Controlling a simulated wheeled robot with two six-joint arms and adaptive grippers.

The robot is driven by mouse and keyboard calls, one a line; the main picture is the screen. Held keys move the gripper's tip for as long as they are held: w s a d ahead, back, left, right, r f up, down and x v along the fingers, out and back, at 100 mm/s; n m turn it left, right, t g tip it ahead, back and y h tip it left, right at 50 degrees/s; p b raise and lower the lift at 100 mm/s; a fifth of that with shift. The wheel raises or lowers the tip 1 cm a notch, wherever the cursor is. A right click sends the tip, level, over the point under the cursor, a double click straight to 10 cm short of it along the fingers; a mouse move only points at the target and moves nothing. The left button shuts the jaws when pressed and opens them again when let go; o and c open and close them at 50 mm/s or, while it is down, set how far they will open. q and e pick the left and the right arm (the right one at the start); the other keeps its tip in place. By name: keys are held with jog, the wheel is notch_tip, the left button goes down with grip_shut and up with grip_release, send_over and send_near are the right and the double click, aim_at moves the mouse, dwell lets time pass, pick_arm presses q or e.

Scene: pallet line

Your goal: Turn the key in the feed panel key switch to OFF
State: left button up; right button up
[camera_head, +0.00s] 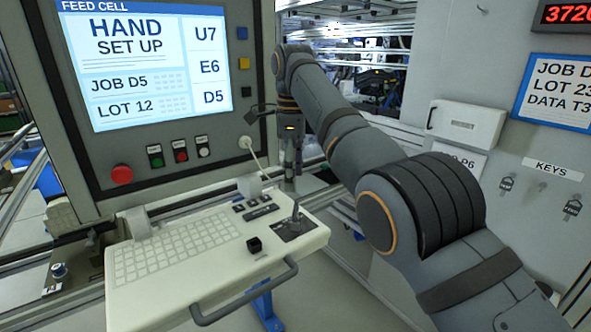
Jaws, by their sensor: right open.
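The feed panel (215,125) stands at the left with its screen on, reading HAND SET UP. I cannot clearly make out a key switch or a key in it. A small dark part (256,112) shows at its right edge beside my right wrist; I cannot tell whether it is a key or part of my arm. My right gripper (290,172) hangs pointing down just right of the panel, above the keyboard shelf's back right corner. It is open, with nothing seen between its fingers. My left gripper is out of view.
The keyboard shelf (200,270) with a joystick (295,212) and front handle (245,297) juts out below the panel. Tagged keys (572,208) hang on the right wall.

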aim_at(295, 212)
jog(key=shift+f+b, duration=0.35)
jog(key=shift+f, duration=0.05)
notch_tip(295, 212, down, 10)
jog(key=b, duration=0.9)
jog(key=shift+w+b, duration=0.1)
jog(key=shift+b, duration=0.3)
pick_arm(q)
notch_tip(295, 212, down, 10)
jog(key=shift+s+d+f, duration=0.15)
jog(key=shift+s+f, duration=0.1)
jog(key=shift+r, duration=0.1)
pick_arm(e)
jog(key=shift+r, duration=0.15)
jog(key=shift+c, duration=0.3)
jog(key=c, duration=1.2)
jog(key=m, duration=0.4)
jog(key=shift+d, duration=0.1)
jog(key=m, duration=0.5)
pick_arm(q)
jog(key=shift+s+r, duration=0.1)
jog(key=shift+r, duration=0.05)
pick_arm(e)
jog(key=o, duration=1.7)
